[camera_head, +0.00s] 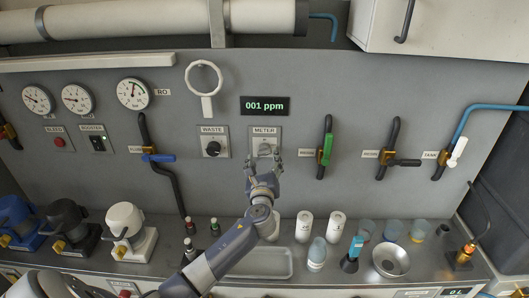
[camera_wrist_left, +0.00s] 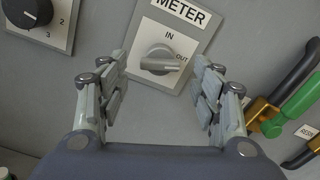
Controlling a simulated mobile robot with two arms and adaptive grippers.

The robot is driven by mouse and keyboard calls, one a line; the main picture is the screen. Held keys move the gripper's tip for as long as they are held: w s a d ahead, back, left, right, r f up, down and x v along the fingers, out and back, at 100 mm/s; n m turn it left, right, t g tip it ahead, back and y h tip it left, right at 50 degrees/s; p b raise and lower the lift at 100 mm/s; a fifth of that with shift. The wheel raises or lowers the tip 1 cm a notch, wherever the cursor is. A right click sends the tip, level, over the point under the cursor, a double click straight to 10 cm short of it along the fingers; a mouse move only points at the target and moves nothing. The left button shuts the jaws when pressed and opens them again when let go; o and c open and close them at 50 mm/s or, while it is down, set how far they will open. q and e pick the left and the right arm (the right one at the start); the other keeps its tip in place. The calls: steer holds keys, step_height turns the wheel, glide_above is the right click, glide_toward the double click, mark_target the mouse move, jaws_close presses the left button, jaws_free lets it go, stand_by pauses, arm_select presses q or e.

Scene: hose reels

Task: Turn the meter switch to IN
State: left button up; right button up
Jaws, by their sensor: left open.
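The METER switch is a grey knob (camera_head: 265,149) on a light plate below the "001 ppm" display. In the left wrist view the knob (camera_wrist_left: 158,61) has a ridge lying nearly level, pointing right towards the OUT mark; IN is printed above it. My left gripper (camera_head: 264,163) is in front of the plate's lower part. In the left wrist view its open fingers (camera_wrist_left: 160,78) stand to the left and right of the knob, with clear gaps and nothing between them. How far the fingertips are from the panel is hard to tell. My right gripper is not in view.
The black WASTE knob (camera_head: 213,148) is just left of the METER plate. A green-handled valve (camera_head: 326,148) is to the right. The panel around METER is flat.

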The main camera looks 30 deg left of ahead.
mark_target(264, 154)
arm_select(q)
steer(key=shift+x, duration=2.05)
steer(key=c, duration=1.1)
